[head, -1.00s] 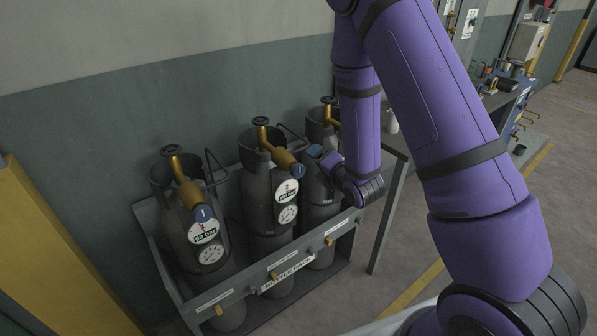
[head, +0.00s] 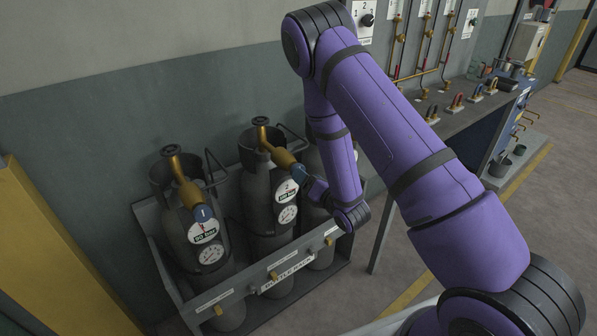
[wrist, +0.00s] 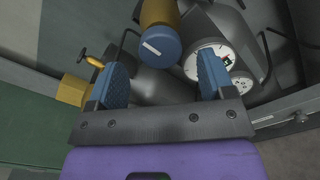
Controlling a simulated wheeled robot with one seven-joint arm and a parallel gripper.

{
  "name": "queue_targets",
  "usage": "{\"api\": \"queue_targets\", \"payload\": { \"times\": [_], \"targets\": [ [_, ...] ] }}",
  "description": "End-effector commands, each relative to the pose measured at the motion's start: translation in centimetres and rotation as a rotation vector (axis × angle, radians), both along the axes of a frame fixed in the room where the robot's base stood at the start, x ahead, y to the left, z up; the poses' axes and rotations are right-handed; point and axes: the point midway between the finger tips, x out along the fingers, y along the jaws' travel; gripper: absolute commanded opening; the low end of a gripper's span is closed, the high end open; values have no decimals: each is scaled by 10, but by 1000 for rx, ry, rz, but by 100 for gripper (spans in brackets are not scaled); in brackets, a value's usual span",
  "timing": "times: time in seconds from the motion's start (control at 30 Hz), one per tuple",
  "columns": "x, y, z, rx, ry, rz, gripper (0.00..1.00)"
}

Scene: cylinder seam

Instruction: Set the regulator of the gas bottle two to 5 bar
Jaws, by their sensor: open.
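In the wrist view a blue knob (wrist: 158,48) with a white line sits just ahead of and between the fingertips, apart from both. My gripper (wrist: 163,62) is open and empty. The gauge reading is too small to tell.
Bottle one (head: 198,240) stands left; bottle three (head: 313,220) is mostly hidden behind my arm. The bottle rack's front rail (head: 240,284) runs before them. A workbench (head: 455,118) is at the right, and a yellow post (head: 50,250) at the left.

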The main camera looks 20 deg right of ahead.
Motion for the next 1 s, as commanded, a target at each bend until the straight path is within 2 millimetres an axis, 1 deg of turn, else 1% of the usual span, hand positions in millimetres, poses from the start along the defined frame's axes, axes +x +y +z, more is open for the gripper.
{"api": "queue_targets", "payload": {
  "times": [0.03, 0.1, 0.3, 0.47, 0.7, 0.77, 0.8, 0.87, 0.9, 0.93, 1.0],
  "targets": [
    [9, 3, 1, 1, -3, 0, 75],
    [19, 6, 1, 1, -3, 0, 75],
    [39, 13, 0, 1, -1, 0, 75],
    [44, 14, 0, 1, 1, -1, 75],
    [45, 14, 0, 1, 1, -1, 75],
    [44, 14, 0, 1, 1, -1, 62],
    [44, 14, 0, 1, 1, -1, 52],
    [44, 14, 0, 1, 1, -1, 39],
    [44, 14, 0, 1, 1, -1, 29],
    [44, 14, 0, 1, 0, 0, 26],
    [44, 14, 0, 1, 0, 0, 26]
  ]
}}
